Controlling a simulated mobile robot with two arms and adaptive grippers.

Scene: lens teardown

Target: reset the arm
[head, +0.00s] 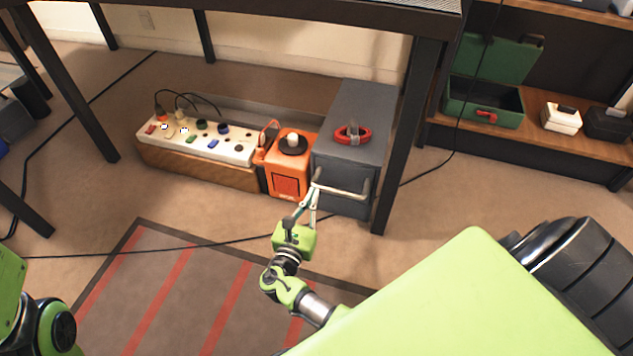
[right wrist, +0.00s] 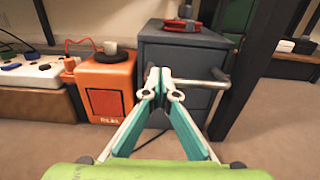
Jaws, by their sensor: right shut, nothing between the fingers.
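My right gripper (head: 315,190) is in front of the grey drawer cabinet (head: 352,120), close to the left end of its light metal handle (head: 340,189). In the right wrist view its white and teal fingers (right wrist: 160,82) meet at the tips, shut and empty, in front of the cabinet face. I cannot tell whether the fingertips touch the handle. The cabinet's drawers look closed. Part of a green arm of mine shows at the lower left of the head view, but its gripper is not in view.
An orange box (head: 287,180) with a white knob stands left of the cabinet. A white panel (head: 195,138) with plugs lies beside it. A red coiled item (head: 352,134) lies on the cabinet. A dark table leg (head: 405,140) stands close right. A striped mat (head: 160,290) covers the floor in front.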

